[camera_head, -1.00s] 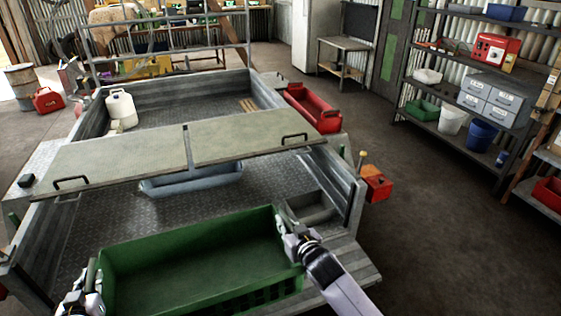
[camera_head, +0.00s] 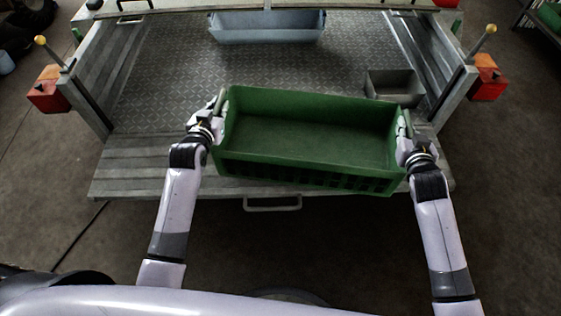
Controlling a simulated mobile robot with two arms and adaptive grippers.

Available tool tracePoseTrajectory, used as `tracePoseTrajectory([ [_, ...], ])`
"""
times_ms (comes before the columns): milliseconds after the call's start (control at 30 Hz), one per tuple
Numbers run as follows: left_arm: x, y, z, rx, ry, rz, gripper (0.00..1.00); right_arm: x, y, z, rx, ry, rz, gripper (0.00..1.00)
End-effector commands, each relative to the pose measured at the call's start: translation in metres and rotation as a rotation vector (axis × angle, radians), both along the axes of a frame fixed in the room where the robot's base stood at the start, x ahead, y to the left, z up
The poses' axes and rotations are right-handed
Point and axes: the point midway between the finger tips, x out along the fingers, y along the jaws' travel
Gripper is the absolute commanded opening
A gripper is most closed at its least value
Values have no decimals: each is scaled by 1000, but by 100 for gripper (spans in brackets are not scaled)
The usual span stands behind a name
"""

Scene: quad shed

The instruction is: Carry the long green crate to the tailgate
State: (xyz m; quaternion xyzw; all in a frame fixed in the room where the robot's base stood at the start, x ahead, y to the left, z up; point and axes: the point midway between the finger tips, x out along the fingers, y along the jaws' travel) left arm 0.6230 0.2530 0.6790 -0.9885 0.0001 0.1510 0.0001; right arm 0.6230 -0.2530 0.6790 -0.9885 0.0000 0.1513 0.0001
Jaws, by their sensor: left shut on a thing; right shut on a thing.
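The long green crate (camera_head: 310,180) is held crosswise between my two grippers, its open top up and its inside empty. It is over the lowered tailgate (camera_head: 140,165) and the rear of the metal tray floor. I cannot tell whether its base touches the tailgate. My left gripper (camera_head: 217,112) is shut on the crate's left end. My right gripper (camera_head: 404,132) is shut on its right end. The crate sits slightly turned, its left end a little farther up the picture than its right.
A blue-grey bin (camera_head: 266,27) stands farther in on the tray bed. A small grey metal box (camera_head: 393,86) sits just beyond the crate's right end. Red boxes (camera_head: 48,95) flank the tailgate posts. Checker-plate floor (camera_head: 170,80) is free at left.

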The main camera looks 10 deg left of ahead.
Motion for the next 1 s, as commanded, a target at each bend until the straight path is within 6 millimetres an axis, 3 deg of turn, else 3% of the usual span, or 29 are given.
tracePoseTrajectory([
  [567, 0, -1, -4, 1, -2, -3, 0, 1, 0, -1, 3, -8, -1, 0],
  [1000, 0, -1, -27, 1, -2, -3, 0, 1, 0, -24, 3, -8, -2, 0],
])
